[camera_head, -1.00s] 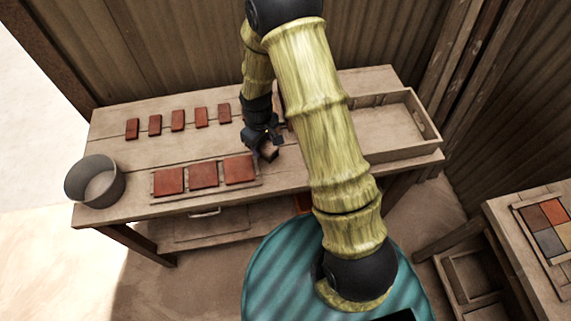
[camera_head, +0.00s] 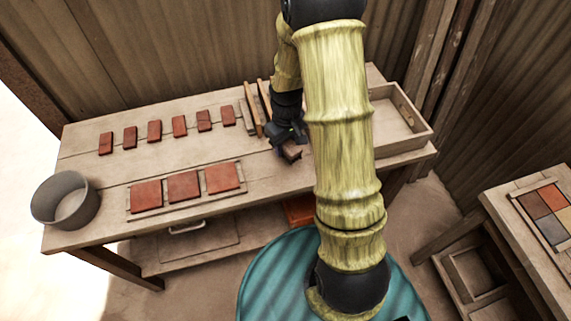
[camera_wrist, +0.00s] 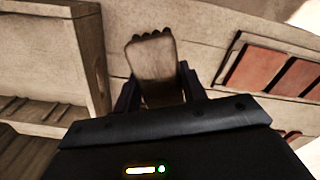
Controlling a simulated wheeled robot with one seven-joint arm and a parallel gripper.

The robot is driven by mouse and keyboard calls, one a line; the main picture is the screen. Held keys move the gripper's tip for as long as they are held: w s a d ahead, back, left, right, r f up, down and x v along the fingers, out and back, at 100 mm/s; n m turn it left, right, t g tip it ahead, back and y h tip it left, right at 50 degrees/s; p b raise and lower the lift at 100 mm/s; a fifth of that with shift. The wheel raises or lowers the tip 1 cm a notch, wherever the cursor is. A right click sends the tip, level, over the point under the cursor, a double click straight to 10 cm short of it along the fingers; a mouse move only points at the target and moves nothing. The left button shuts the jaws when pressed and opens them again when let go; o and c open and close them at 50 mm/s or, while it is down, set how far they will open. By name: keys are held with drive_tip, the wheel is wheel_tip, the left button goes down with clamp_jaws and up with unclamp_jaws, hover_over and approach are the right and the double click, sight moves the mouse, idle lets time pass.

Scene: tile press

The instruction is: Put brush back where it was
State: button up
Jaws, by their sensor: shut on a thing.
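The brush (camera_wrist: 155,68), a light wooden block with a dark scalloped edge, is between the fingers of my gripper (camera_wrist: 158,88) in the wrist view. My gripper is shut on it. In the head view my gripper (camera_head: 286,143) is over the workbench (camera_head: 100,165), right of the board of large red tiles, with the brush (camera_head: 291,151) at its tip. I cannot tell whether the brush touches the bench top.
Three large red tiles lie on a board (camera_head: 183,201). Upright wooden slats (camera_head: 253,108) are behind my gripper. A wooden tray (camera_head: 397,122) is at the right, a grey bucket (camera_head: 66,200) at the left.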

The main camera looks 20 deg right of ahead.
hover_over(286, 168)
wheel_tip(286, 168, down, 5)
drive_tip(key=shift+s+r+p, duration=0.1)
drive_tip(key=shift+p, duration=0.2)
drive_tip(key=shift+f+p, duration=0.35)
drive_tip(key=shift+f, duration=1.75)
drive_tip(key=shift+f, duration=0.15)
drive_tip(key=o, duration=1)
wheel_tip(286, 168, up, 12)
drive_tip(key=shift+r+b, duration=0.15)
drive_tip(key=shift+b, duration=0.85)
